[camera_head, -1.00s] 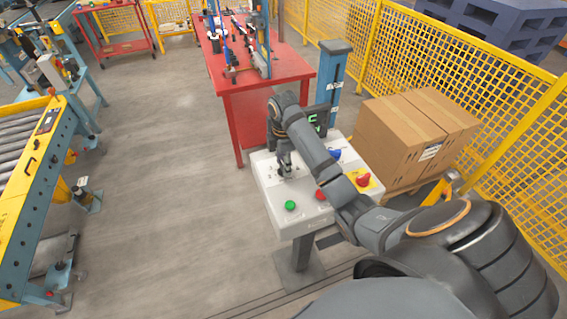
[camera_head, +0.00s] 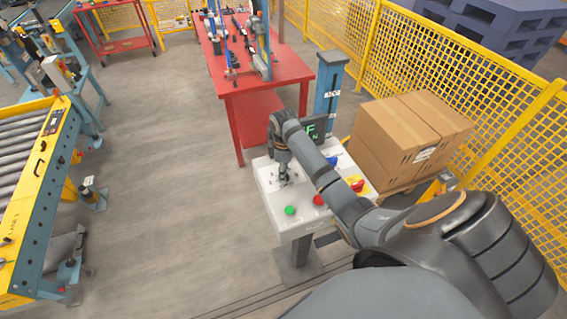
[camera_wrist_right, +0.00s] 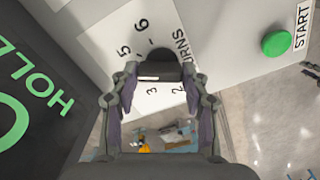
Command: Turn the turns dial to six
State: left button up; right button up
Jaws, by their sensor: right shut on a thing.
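The turns dial (camera_wrist_right: 160,66) is a black knob on the white console in the right wrist view, with "TURNS" printed beside it and numbers around it; 6, 5, 3 and 2 are readable. A white mark shows on the knob's lower left edge; I cannot tell which number it points to. My right gripper (camera_wrist_right: 161,80) is shut on the dial, one finger on each side, the left one covering part of the scale. In the head view my right gripper (camera_head: 285,178) reaches down onto the console (camera_head: 267,187), where the dial is hidden. My left gripper is out of view.
The console carries a green START button (camera_head: 290,210), a red button (camera_head: 318,200), a blue control (camera_head: 331,159) and a red control on yellow (camera_head: 355,184). A dark display (camera_head: 317,130) stands behind. Cardboard boxes (camera_head: 395,145) stand right, a red table (camera_head: 265,85) behind.

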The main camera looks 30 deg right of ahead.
jog(key=shift+s+m+p, duration=0.1)
jog(key=shift+m+p, duration=0.25)
jog(key=shift+m, duration=1.55)
jog(key=m, duration=0.4)
jog(key=shift+f, duration=0.1)
jog(key=shift+s+m, duration=0.15)
jog(key=shift+m, duration=2.15)
jog(key=o, duration=1.2)
jog(key=shift+c, duration=0.2)
